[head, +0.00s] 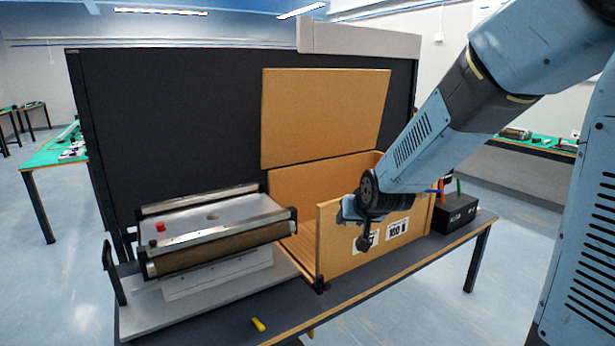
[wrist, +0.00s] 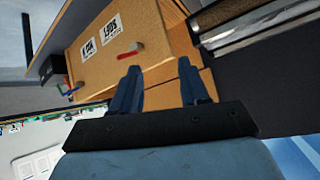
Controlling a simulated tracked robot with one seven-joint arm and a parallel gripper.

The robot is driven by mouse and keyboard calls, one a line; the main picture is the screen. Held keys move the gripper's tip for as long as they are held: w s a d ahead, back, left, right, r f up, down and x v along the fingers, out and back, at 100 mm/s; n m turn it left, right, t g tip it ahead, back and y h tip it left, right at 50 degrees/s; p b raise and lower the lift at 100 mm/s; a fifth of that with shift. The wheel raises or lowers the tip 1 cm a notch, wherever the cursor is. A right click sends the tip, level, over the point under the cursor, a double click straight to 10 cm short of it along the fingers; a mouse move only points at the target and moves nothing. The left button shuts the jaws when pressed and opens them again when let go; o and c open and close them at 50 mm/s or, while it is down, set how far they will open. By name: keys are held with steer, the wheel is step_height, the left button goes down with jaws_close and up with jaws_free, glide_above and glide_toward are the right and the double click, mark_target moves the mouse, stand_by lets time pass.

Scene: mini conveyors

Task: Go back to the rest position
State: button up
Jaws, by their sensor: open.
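My gripper (head: 346,212) is at the end of my blue arm, in front of the labelled front wall of a wooden box (head: 335,245). In the wrist view my gripper (wrist: 162,85) has its two dark blue fingers wide apart with nothing held between them. The wooden box (wrist: 92,72) shows beyond the fingers there, with two white labels. The gap between fingers and box is hard to judge.
A roller conveyor (head: 215,215) with a small red block (head: 160,227) stands left of the box. A black pen holder (head: 455,213) stands at the right. A yellow item (head: 258,324) lies near the front edge. A dark panel (head: 170,120) rises behind.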

steer(key=s+d+r+g, duration=0.1)
steer(key=s+d+r, duration=0.2)
steer(key=s, duration=0.5)
steer(key=s+d+r+g+h, duration=0.1)
steer(key=s+d+r, duration=0.3)
steer(key=s, duration=0.5)
steer(key=s+d+r+g+h, duration=0.1)
steer(key=s+d+r, duration=0.3)
steer(key=s, duration=0.5)
steer(key=shift+s+d+m+g, duration=0.2)
steer(key=shift+d+m+g, duration=0.1)
steer(key=shift+d, duration=0.45)
